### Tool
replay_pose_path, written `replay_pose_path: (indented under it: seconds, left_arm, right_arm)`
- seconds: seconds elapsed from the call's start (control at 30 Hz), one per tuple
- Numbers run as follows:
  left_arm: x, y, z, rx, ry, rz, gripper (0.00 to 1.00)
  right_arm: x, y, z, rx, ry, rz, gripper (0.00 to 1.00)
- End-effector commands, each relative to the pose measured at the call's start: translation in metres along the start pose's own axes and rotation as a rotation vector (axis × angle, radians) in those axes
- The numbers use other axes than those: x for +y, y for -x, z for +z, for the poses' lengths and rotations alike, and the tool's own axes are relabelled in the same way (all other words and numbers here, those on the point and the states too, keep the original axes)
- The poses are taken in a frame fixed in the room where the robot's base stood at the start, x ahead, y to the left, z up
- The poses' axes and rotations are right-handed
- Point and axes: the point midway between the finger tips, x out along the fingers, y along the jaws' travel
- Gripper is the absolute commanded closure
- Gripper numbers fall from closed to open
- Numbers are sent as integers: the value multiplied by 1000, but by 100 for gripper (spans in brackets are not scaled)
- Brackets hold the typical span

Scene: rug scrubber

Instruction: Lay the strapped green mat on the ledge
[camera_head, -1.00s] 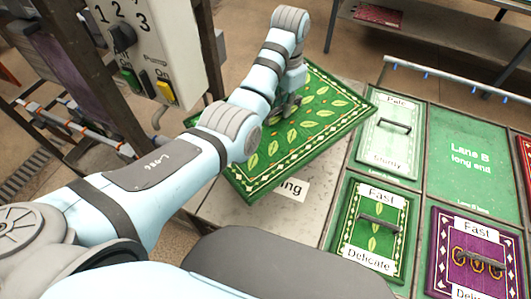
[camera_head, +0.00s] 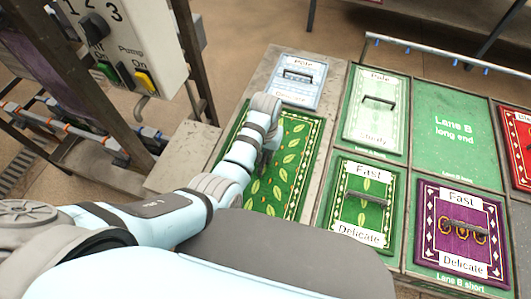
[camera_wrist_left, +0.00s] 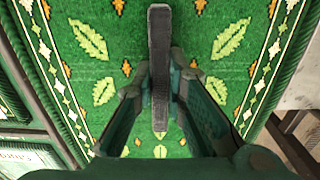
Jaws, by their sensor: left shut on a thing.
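The green mat (camera_head: 290,165), with yellow leaves and a pale patterned border, lies roughly flat over the grey ledge (camera_head: 258,82). I cannot tell whether it touches the ledge or hovers just above it. My left gripper (camera_head: 267,160) is over the mat's middle, and the arm hides its left part. In the left wrist view, the gripper's fingers (camera_wrist_left: 160,100) are shut on the mat's dark strap (camera_wrist_left: 160,50), and the leaf pattern (camera_wrist_left: 230,40) fills the background. My right gripper is not in view.
A pale blue mat (camera_head: 299,81) lies just beyond the green one. To the right are a pale green mat (camera_head: 376,112), a fast green mat (camera_head: 365,203) and a purple mat (camera_head: 462,231), beside the green Lane B panel (camera_head: 455,140). A switch box (camera_head: 125,45) stands at upper left.

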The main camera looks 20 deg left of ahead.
Motion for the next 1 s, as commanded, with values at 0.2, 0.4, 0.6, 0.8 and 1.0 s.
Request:
replay_pose_path:
  seconds: [0.2, 0.4, 0.6, 0.8, 1.0]
  left_arm:
    - [0, -4, -1, 2, -1, 0, 100]
    - [0, -2, -1, 2, -1, 0, 100]
    - [0, -5, -1, 1, -1, 0, 100]
    - [0, -9, -1, 1, -1, 0, 100]
    - [0, -13, -1, 2, -1, 0, 100]
  right_arm:
    - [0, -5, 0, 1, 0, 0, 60]
    - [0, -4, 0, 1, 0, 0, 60]
    - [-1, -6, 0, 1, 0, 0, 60]
    - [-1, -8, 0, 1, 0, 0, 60]
    - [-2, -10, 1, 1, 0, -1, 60]
